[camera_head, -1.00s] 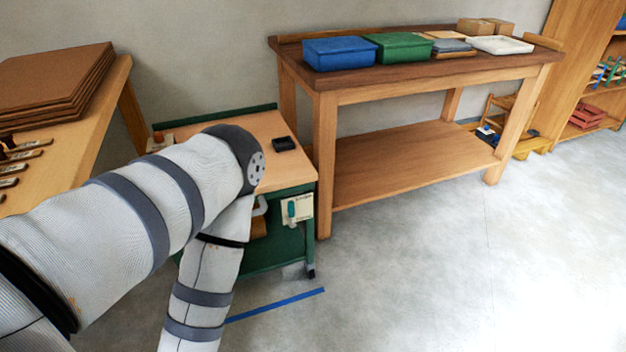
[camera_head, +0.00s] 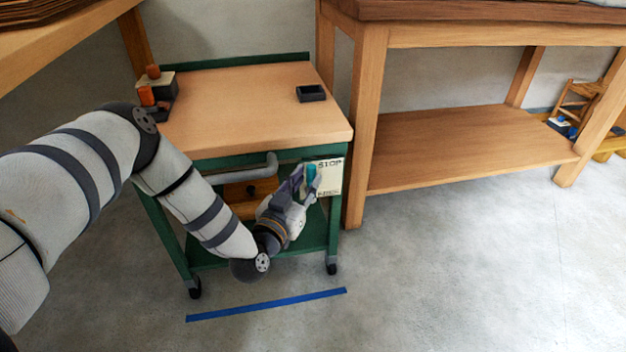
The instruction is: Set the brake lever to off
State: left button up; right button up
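The brake lever (camera_head: 312,172) is a small teal handle on a pale plate (camera_head: 330,178) at the right front of a green cart. The plate reads STOP at its top; smaller lettering at its bottom is too small to read. My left gripper (camera_head: 303,181) is right at the lever, its fingers overlapping the handle and the plate's left side in the picture. The fingers hide part of the lever, so its exact setting and any grip on it cannot be told. My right gripper is not in view.
The cart (camera_head: 250,105) has a wooden top, a grey push handle (camera_head: 240,175) and wheels. A black tray (camera_head: 311,93) and an orange-topped box (camera_head: 155,88) stand on it. A blue floor strip (camera_head: 266,304) lies in front. A wooden workbench (camera_head: 460,148) stands close on the right.

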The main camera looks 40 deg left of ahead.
aim_at(309, 177)
pick_arm(q)
jog(key=shift+b+x, duration=0.3)
jog(key=shift+x, duration=1.3)
jog(key=shift+c, duration=0.6)
grip_shut()
